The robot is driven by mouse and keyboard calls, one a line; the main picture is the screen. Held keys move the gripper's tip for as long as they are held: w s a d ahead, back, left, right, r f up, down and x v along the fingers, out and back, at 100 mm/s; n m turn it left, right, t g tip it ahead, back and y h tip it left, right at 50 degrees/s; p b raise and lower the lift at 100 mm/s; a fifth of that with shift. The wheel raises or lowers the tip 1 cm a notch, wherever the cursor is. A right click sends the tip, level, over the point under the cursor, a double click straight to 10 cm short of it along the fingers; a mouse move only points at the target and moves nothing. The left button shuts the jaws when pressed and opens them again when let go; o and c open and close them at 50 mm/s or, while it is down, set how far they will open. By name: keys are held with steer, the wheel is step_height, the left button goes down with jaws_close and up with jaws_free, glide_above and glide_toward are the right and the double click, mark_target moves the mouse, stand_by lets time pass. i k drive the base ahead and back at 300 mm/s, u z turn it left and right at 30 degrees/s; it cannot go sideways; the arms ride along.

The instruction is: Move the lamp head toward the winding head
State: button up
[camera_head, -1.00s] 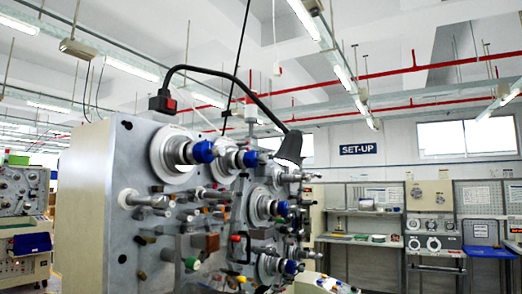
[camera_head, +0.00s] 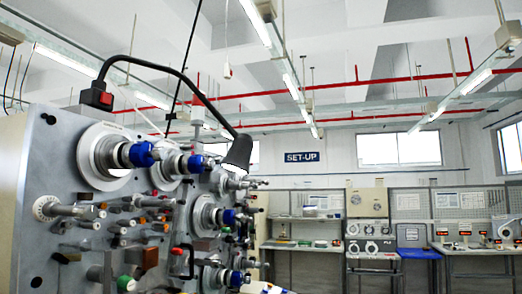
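A dark grey, cone-shaped lamp head (camera_head: 238,152) hangs at the end of a black gooseneck arm (camera_head: 185,78). The lamp head is at the machine's upper right, close to the spindles. Winding spindles with blue knobs (camera_head: 141,154) stick out of the machine face, one of them lower right (camera_head: 229,216). Which part is the winding head I cannot tell for sure. My gripper is not in view.
The winding machine fills the left side of the view. Shelves and benches (camera_head: 300,246) stand along the back wall, with a blue chair-like item (camera_head: 418,253) at right. A "SET-UP" sign (camera_head: 302,157) hangs on the wall. The space right of the machine looks open.

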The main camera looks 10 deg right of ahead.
mark_target(237, 159)
steer(key=z, duration=2)
steer(key=i, duration=2)
steer(key=u, duration=0.65)
steer(key=k, duration=0.05)
steer(key=u, duration=2.45)
steer(key=i, duration=1)
steer(key=u, duration=0.05)
